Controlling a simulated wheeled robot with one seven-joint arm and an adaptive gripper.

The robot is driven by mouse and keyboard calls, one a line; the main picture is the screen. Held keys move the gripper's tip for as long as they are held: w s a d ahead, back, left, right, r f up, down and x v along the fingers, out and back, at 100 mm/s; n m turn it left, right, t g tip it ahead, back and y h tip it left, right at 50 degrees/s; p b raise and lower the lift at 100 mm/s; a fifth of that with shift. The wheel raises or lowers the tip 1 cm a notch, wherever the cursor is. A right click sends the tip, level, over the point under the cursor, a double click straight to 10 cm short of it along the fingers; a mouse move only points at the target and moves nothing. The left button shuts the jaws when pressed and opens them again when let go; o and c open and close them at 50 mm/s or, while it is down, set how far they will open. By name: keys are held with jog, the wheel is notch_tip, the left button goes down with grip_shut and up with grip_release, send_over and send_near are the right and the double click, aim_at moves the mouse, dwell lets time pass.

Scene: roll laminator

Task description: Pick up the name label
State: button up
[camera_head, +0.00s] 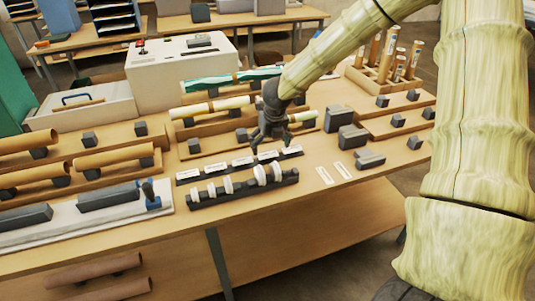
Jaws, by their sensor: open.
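Several small white labels stand in a row in a dark strip holder (181,182) near the table's front; one label (242,161) is just below my gripper. Two flat white labels (325,175) (343,170) lie on the table to the right. I cannot tell from this view which one is the name label, as the print is too small. My gripper (271,146) is open and empty, pointing down above the back right part of the strip holder. It appears apart from the labels.
A dark rack with white rings (243,186) stands in front of the strip holder. Wooden trays with rolls (215,107) lie behind my gripper. Dark blocks (352,137) stand to the right. A white laminator-like machine (181,73) is at the back. Bare table (310,195) shows at front right.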

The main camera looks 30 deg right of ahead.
jog(key=shift+x, duration=1.65)
jog(key=shift+s+a+f, duration=0.1)
jog(key=shift+f, duration=0.15)
jog(key=shift+c, duration=0.4)
jog(key=c, duration=0.7)
